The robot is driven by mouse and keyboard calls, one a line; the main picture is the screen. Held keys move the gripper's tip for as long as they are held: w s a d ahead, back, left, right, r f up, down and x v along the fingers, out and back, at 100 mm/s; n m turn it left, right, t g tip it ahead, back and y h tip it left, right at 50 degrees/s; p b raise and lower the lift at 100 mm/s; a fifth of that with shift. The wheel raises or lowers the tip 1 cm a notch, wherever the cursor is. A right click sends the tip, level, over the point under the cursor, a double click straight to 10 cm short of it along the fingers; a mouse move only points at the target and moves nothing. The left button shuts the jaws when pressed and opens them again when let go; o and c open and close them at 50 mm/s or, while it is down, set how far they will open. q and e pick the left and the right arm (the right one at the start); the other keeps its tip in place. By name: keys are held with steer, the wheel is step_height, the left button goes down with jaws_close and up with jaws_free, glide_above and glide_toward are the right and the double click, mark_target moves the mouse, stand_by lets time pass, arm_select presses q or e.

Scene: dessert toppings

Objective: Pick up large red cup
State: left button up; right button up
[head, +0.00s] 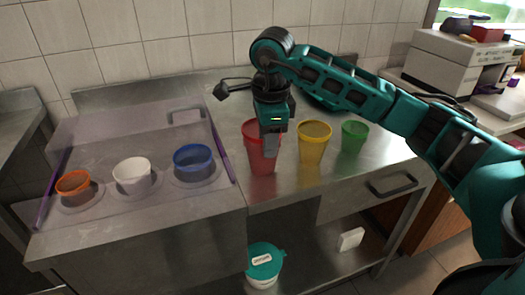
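The large red cup (259,158) stands upright on the steel counter, left of a yellow cup (313,143) and a green cup (353,136). My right gripper (271,147) comes down from above, and its fingers overlap the red cup's right side in the head view. The gripper covers part of the cup's rim and front. I cannot tell whether the fingers touch the cup or how far apart they are. My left gripper is not in view.
A tray with a clear cover (130,212) on the left holds orange (73,184), white (132,175) and blue (194,161) bowls. A teal-lidded tub (263,271) sits on the lower shelf. A tiled wall is behind. Counter in front of the cups is mostly clear.

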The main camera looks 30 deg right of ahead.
mark_target(259, 166)
steer(key=shift+w+f, duration=0.2)
steer(key=shift+f, duration=1.35)
steer(key=shift+c, duration=0.3)
jaws_close()
